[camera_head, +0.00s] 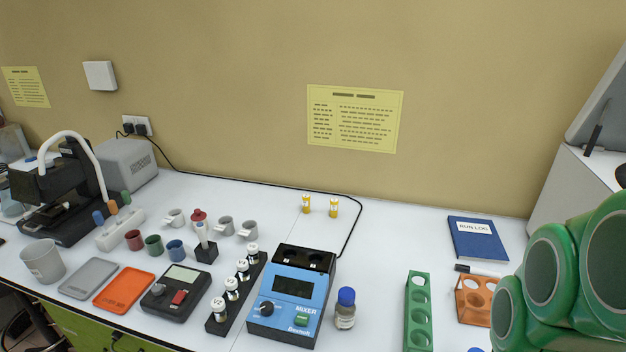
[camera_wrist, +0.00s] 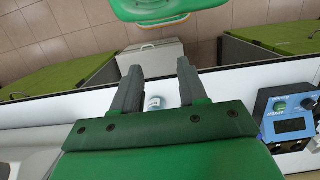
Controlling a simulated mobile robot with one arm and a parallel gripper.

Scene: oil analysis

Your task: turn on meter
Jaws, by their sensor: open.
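The meter (camera_head: 174,293) looks to be the dark grey box with a pale display and a red switch (camera_head: 180,297), at the front left of the bench in the head view. Its display looks blank. It does not show in the wrist view. My gripper (camera_wrist: 158,72) is open in the wrist view, with its two grey fingers apart over the bench edge. The gripper is outside the head view.
The blue mixer (camera_head: 292,294) stands right of the meter, with a black vial rack (camera_head: 240,290) between them. An orange tray (camera_head: 125,288) lies left of the meter. A blue-capped bottle (camera_head: 345,309) and green rack (camera_head: 418,312) stand farther right. My green arm fills the right side.

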